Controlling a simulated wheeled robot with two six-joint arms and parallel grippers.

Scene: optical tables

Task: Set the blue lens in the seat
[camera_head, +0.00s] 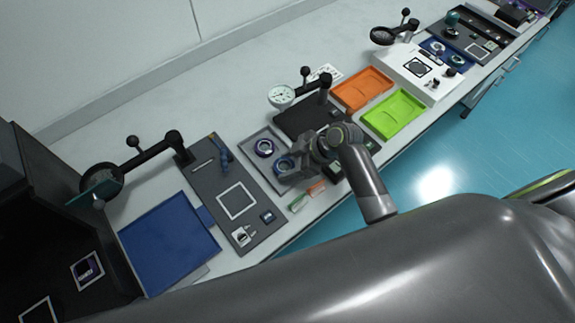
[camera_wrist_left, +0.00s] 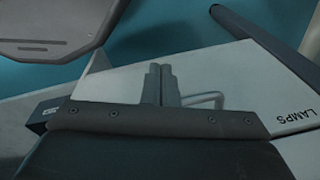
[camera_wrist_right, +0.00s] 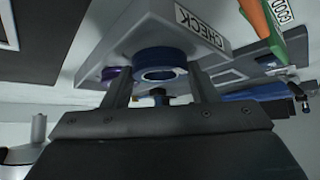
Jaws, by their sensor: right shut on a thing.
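The blue lens (camera_head: 284,165), a thick blue ring, is at the right part of a grey tray (camera_head: 253,142). My right gripper (camera_head: 297,163) is at that lens. In the right wrist view the blue lens (camera_wrist_right: 160,66) is between the two fingers (camera_wrist_right: 160,88), which are shut on it, over or on the tray marked CHECK (camera_wrist_right: 134,20). I cannot tell whether it is lifted. A dark board (camera_head: 218,180) with a white square outline (camera_head: 237,201) lies left of the tray; which part is the seat is unclear. My left gripper (camera_wrist_left: 160,85) shows only in its wrist view, fingers together, empty.
A purple ring lens (camera_head: 264,148) sits in the same tray. A dial gauge (camera_head: 281,96), orange tray (camera_head: 362,90) and green tray (camera_head: 394,114) are at right. The bench behind is clear.

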